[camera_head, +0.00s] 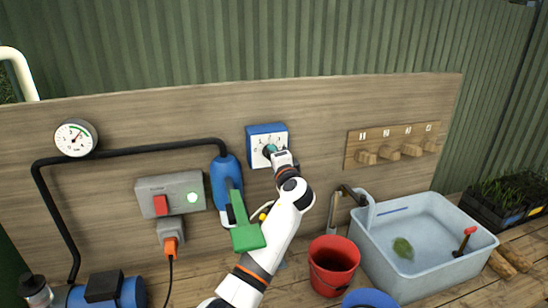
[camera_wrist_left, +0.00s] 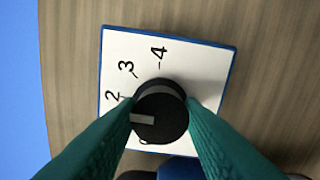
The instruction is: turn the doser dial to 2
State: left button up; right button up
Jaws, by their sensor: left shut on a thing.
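The doser dial (camera_head: 258,132) is a white square plate with a blue edge on the wooden board. In the left wrist view the dial plate (camera_wrist_left: 200,75) shows the marks 2, 3 and 4 around a round black knob (camera_wrist_left: 166,128). The knob's white pointer line (camera_wrist_left: 143,118) points to picture left, a little below the 2. My left gripper (camera_head: 271,150) is at the dial. Its two green fingers (camera_wrist_left: 161,106) are shut on the knob, one on each side. The lower part of the dial is hidden by the fingers.
A pressure gauge (camera_head: 75,138), a grey switch box (camera_head: 182,186) and a blue cylinder (camera_head: 227,172) are left of the dial. Wooden pegs (camera_head: 389,152) are on the right. Below stand a red bucket (camera_head: 333,282) and a pale basin (camera_head: 375,268) with a tap.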

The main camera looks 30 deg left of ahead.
pick_arm(q)
jog(key=o, duration=1)
jog(key=shift+d, duration=0.1)
jog(key=b+v, duration=0.5)
jog(key=v, duration=0.7)
jog(key=shift+w, duration=0.1)
